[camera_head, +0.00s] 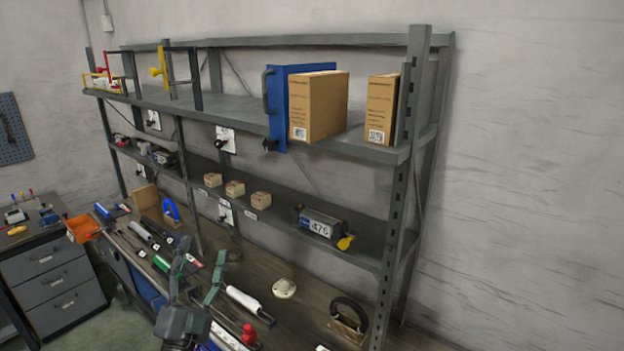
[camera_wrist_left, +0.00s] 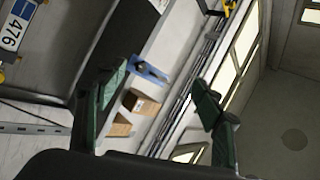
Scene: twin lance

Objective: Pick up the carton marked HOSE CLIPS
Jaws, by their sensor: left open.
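Two tall brown cartons stand on the upper shelf: a wide carton (camera_head: 318,105) beside a blue bracket, and a narrow carton (camera_head: 381,108) near the right post. My left gripper (camera_head: 200,272) is open and empty, low over the bench and below the shelves. In the left wrist view its green-padded fingers (camera_wrist_left: 160,88) stand wide apart, with brown cartons (camera_wrist_left: 138,102) far beyond. My right gripper is out of view.
The blue bracket (camera_head: 278,105) stands against the wide carton. A grey box marked 476 (camera_head: 322,222) lies on the middle shelf. The right shelf post (camera_head: 392,250) rises in front. The bench holds a white roll (camera_head: 245,301), a white disc (camera_head: 284,288) and several tools.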

